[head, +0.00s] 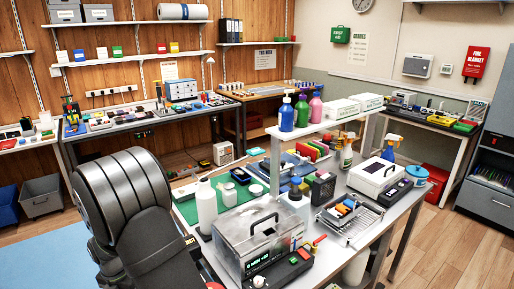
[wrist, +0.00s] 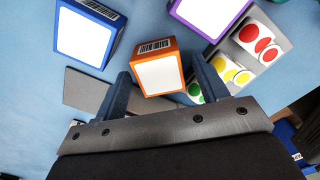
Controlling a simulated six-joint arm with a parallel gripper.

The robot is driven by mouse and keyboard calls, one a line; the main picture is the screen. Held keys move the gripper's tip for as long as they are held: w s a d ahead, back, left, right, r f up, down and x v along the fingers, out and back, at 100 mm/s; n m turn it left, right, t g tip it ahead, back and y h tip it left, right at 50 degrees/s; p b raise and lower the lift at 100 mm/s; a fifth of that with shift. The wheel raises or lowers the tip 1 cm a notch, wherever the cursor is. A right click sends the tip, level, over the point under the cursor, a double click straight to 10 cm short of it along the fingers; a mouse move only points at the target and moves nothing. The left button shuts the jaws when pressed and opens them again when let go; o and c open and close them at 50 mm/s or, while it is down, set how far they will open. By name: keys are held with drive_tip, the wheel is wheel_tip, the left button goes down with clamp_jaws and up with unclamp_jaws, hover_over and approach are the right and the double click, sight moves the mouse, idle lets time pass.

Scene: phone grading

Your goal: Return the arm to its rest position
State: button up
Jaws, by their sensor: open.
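The large dark ribbed arm in the left foreground of the head view is mine, and its gripper end is not visible there. In the wrist view my gripper (wrist: 161,66) is open, with its two dark blue fingers spread wide. An orange box (wrist: 157,47) with a blank white face appears between and beyond the fingertips. I cannot tell whether either finger touches it. Nothing is visibly clamped.
The wrist view shows a blue box (wrist: 114,10), a purple box (wrist: 239,5) and a holder of coloured round stickers (wrist: 287,45). In the head view a crowded workbench (head: 350,252) stands right of my arm, with bottles (head: 287,114) on its raised shelf.

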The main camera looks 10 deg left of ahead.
drive_tip(key=shift+r, duration=0.85)
